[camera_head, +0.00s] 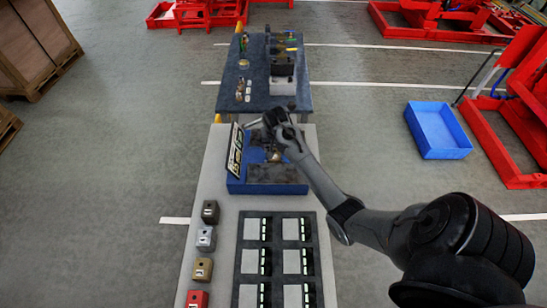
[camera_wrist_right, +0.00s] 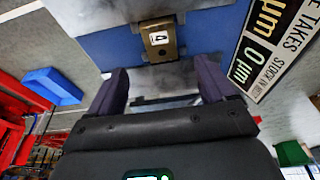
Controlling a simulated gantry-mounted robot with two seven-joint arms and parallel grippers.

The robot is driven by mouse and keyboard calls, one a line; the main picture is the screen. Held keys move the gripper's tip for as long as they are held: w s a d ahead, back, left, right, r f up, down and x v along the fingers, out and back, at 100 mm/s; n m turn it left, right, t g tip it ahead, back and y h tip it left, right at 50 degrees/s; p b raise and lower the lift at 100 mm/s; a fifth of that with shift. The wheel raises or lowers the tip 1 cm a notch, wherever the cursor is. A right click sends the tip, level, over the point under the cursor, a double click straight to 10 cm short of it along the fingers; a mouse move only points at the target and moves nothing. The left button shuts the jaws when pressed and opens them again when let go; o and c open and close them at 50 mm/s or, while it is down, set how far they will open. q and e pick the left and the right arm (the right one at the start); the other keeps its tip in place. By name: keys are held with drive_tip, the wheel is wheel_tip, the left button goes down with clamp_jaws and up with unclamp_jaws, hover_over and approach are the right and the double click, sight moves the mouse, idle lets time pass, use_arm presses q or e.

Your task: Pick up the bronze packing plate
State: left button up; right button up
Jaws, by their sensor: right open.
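In the head view a small brownish piece (camera_head: 273,155), which looks like the same plate, sits at the blue station (camera_head: 237,186), partly hidden by my arm. My right gripper (camera_wrist_right: 161,74) is open, with its two dark fingers apart and nothing between them. In the head view the gripper (camera_head: 272,126) is over the back of the station. My left gripper is not in view.
A sign panel (camera_head: 235,150) stands at the station's left side, close to the gripper. Black, silver, gold (camera_head: 202,269) and red blocks line the table's left edge. A compartmented tray (camera_head: 277,215) lies in front. A dark table (camera_head: 262,98) stands behind; a blue bin (camera_head: 437,130) is right.

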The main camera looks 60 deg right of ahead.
sight(275, 155)
drive_tip(key=shift+x, duration=4.15)
drive_tip(key=shift+c, duration=0.2)
clamp_jaws()
drive_tip(key=shift+a+r, duration=0.1)
drive_tip(key=shift+r, duration=0.05)
drive_tip(key=shift+r, duration=0.4)
wheel_tip(275, 155, up, 3)
drive_tip(key=shift+r, duration=0.15)
drive_tip(key=s+d+r, duration=0.5)
drive_tip(key=s+r, duration=0.1)
drive_tip(key=s, duration=0.4)
drive_tip(key=shift+s+r+b, duration=0.2)
drive_tip(key=shift+r+b, duration=0.15)
drive_tip(key=shift+b, duration=0.05)
